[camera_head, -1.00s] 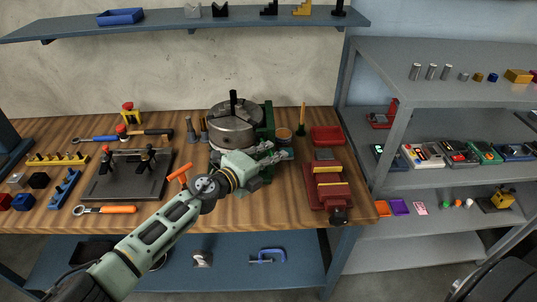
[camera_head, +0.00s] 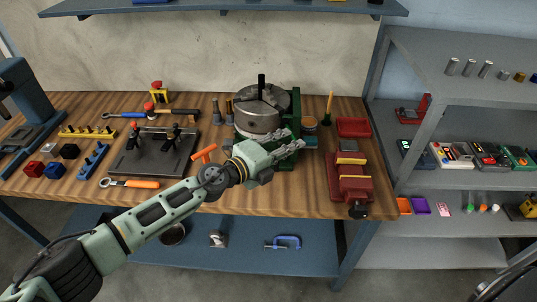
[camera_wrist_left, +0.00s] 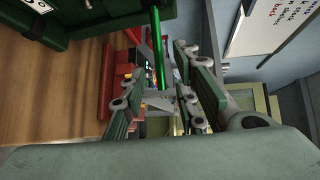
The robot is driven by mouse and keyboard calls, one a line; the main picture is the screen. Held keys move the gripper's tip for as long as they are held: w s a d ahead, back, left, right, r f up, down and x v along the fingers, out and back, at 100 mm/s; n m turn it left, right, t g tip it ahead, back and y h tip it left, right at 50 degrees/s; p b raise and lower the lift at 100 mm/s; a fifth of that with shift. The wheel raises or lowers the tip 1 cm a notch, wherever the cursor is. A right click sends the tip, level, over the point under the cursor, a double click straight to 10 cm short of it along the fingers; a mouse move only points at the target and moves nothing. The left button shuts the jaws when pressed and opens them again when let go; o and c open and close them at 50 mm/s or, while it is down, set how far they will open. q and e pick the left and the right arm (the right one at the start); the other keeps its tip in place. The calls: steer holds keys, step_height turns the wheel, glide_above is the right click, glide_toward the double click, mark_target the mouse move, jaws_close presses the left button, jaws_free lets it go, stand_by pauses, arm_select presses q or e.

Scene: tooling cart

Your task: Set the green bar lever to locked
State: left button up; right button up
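A bright green bar (camera_wrist_left: 157,45) stands upright in the left wrist view, between the two fingers in the picture; I cannot tell whether it touches either one. It looks like the lever, but its setting cannot be read. In the head view a dark green frame (camera_head: 294,112) stands beside the round grey chuck (camera_head: 258,117), and no separate lever can be made out there. My left gripper (camera_head: 301,138) is in front of this frame, at the chuck's lower right. Its fingers are apart in the left wrist view (camera_wrist_left: 158,95). My right gripper is out of view.
A red vise (camera_head: 350,180) stands to the right of the gripper. An orange-handled tool (camera_head: 204,153) lies left of the chuck. A dark fixture plate (camera_head: 150,155) is further left. Bare wood (camera_head: 280,202) shows at the front edge.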

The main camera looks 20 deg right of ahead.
arm_select(q)
steer(key=v, duration=0.8)
steer(key=shift+d, duration=0.1)
